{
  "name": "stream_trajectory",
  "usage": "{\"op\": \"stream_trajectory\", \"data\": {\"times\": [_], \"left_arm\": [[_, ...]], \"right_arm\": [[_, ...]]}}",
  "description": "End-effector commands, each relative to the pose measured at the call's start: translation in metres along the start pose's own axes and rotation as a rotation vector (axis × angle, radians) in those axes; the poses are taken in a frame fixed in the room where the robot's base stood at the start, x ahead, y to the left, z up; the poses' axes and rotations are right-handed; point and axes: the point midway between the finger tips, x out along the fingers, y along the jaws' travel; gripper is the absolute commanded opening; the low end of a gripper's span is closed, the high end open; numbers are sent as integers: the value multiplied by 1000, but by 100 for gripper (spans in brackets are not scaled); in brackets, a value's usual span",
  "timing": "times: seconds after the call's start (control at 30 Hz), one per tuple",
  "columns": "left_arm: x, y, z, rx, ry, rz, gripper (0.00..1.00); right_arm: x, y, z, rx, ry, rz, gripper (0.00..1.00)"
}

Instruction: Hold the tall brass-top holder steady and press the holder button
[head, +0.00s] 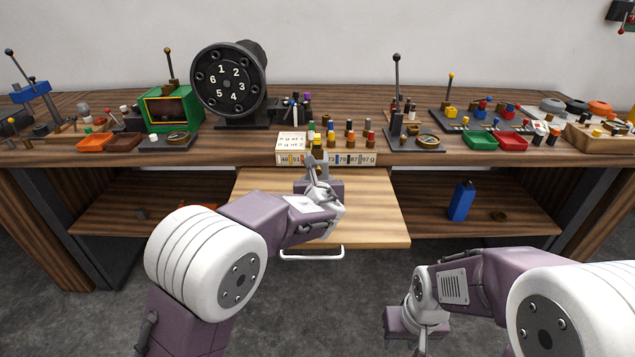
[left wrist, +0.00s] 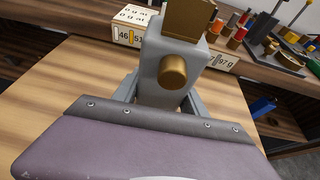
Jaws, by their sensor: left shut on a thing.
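The tall brass-top holder (left wrist: 188,42) fills the upper middle of the left wrist view. It has a grey body, a brass block on top (left wrist: 190,17) and a round brass button (left wrist: 172,71) on the face toward the camera. My left gripper (left wrist: 160,92) is shut on the holder, one finger at each side. In the head view my left gripper (head: 318,178) is over the pull-out board, and the holder is small and partly hidden there. My right gripper (head: 416,322) is low at the front, away from the holder and the bench.
A pale pull-out board (head: 380,215) with a white handle sticks out below the bench top (head: 400,156). A numbered weight box (head: 290,158) and several coloured cylinders stand just behind. A blue block (head: 461,201) is on the lower shelf. The board's right part is clear.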

Motion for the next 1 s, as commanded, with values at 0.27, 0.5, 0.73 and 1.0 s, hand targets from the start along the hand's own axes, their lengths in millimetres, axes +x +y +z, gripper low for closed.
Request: {"op": "stream_trajectory", "data": {"times": [0.27,0.5,0.73,1.0], "left_arm": [[2,-1,-5,-1,-3,0,0],[2,-1,-5,-1,-3,0,0],[3,-1,-7,-1,-3,0,0],[3,-1,-8,-1,-3,0,0]], "right_arm": [[8,0,1,0,0,0,36],[8,0,1,0,0,0,36],[10,0,1,0,0,0,36],[11,0,1,0,0,0,36]]}}
